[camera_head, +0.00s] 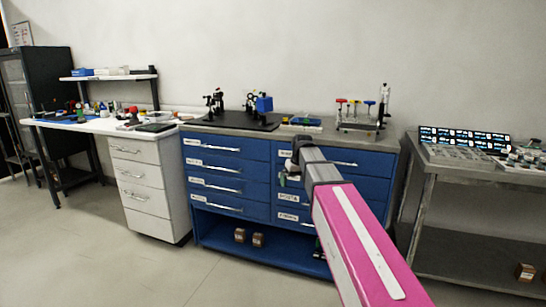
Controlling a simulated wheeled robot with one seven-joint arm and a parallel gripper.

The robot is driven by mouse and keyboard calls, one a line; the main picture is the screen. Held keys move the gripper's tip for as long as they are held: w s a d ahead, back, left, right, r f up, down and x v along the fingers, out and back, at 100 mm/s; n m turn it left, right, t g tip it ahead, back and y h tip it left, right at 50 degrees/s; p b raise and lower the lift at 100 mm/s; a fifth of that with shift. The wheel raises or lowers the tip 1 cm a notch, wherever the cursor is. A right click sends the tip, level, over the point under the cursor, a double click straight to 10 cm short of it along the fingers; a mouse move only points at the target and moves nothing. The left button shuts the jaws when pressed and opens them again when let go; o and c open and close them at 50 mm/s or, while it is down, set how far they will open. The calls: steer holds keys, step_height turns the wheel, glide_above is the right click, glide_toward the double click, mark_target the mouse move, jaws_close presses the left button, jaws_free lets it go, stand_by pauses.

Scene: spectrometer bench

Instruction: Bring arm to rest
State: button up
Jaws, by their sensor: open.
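My arm reaches up from the lower right of the head view, with a pink link and a grey link beyond it. My gripper (291,172) is at its far end, small and dark, in front of the blue drawer cabinet (228,175). It is open, and I see nothing held in it. The fingers are small and partly hidden by the wrist.
The cabinet top carries a black board (235,121) with optical parts and a rack of coloured-handled tools (358,115). A white desk with drawers (150,190) stands left, a grey metal table (470,185) right. Floor at the front left is clear.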

steer(key=s+d+f+m+g, duration=0.1)
steer(key=s+d+f, duration=0.4)
steer(key=s+f, duration=0.6)
steer(key=s+d+f+m+g+h, duration=0.1)
steer(key=s+d+f+m, duration=0.2)
steer(key=s+f, duration=0.9)
step_height(320, 180, down, 2)
steer(key=shift+s+d+f, duration=0.25)
steer(key=shift+s+d, duration=0.05)
steer(key=shift+d, duration=0.55)
